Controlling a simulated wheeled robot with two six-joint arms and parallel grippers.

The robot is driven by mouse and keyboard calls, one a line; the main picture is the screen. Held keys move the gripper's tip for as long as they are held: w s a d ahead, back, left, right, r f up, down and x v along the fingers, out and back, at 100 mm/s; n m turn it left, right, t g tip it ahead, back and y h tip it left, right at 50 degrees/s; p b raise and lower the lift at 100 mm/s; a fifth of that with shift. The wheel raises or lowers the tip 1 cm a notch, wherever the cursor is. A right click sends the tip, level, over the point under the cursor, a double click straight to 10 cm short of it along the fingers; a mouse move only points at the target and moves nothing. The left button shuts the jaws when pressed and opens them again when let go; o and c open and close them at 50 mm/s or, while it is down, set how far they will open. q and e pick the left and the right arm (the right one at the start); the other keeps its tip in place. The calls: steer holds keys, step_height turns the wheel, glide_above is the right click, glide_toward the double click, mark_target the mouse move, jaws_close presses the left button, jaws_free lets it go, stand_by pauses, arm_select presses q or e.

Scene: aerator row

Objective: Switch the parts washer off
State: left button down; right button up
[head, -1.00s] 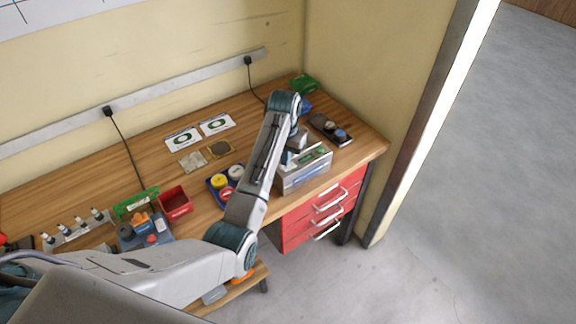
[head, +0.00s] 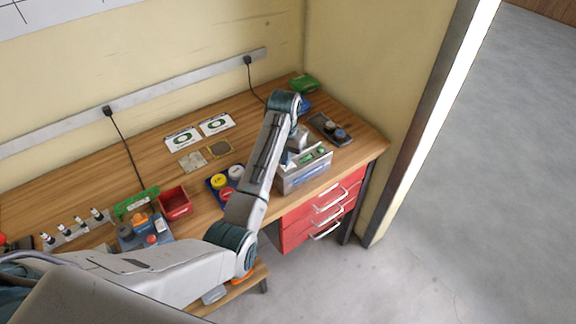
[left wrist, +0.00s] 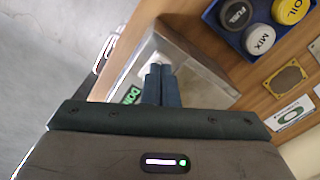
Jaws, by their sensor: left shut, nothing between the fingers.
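No label I can read names the parts washer, so I cannot tell which device it is. A blue-grey device (head: 146,232) with an orange part and a red button stands at the left front of the bench, by a green panel (head: 136,203). My left gripper (left wrist: 160,72) is shut and empty, pointing down over a grey open-topped box (head: 303,178) with green marks. The box also shows in the left wrist view (left wrist: 205,75). The forearm partly hides the gripper in the head view. My right gripper is not in view.
A blue tray of round caps (head: 213,184) lies left of my forearm, beside a red bin (head: 175,203). A green item (head: 304,83) stands at the back corner. Red drawers (head: 322,214) are under the bench. Bare wood lies along the back.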

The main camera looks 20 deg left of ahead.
arm_select(q)
steer(key=shift+f, duration=0.3)
stand_by(0.4)
